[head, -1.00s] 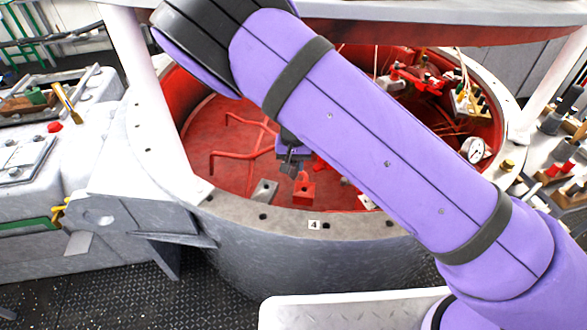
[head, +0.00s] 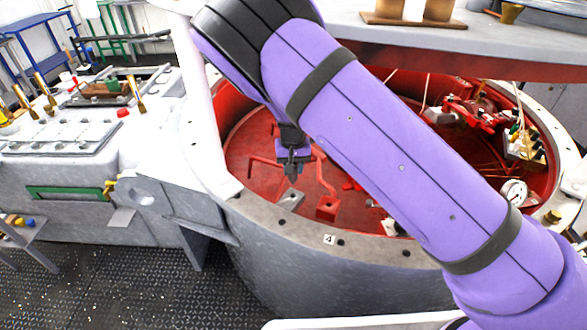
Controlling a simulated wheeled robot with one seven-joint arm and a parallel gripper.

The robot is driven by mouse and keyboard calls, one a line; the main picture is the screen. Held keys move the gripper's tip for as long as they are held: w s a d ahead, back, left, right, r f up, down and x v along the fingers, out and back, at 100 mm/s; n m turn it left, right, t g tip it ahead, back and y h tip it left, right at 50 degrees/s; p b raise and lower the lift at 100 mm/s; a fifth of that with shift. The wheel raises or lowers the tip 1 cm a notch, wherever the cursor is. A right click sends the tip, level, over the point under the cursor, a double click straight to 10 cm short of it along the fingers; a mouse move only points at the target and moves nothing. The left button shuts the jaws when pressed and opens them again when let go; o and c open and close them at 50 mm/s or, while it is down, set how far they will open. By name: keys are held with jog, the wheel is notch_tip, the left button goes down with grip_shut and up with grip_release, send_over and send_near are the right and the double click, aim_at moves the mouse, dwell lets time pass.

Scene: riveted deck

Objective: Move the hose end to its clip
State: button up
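My gripper (head: 291,171) hangs inside the round, red-lined drum (head: 240,160), beyond the rim marked 4. It is small and dark, so I cannot tell whether its fingers are apart or holding anything. A grey block (head: 290,198) and a red block with a dark hole (head: 328,207) show on the near side of the drum floor, just below the gripper in the picture. Bent red rods (head: 325,178) stand behind and beside it. I cannot make out the hose end or its clip for certain. My purple arm covers much of the drum's middle and right.
The drum's grey rim (head: 285,229) carries a number 4 plate. A pale post (head: 208,110) and an overhead shelf (head: 470,45) stand close to my arm. A gauge (head: 514,192) and red valve parts (head: 475,115) sit at the right. A grey machine bench (head: 80,150) is left.

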aim_at(293, 183)
jog(key=shift+f, duration=2.45)
jog(key=shift+f, duration=1.45)
jog(key=o, duration=1)
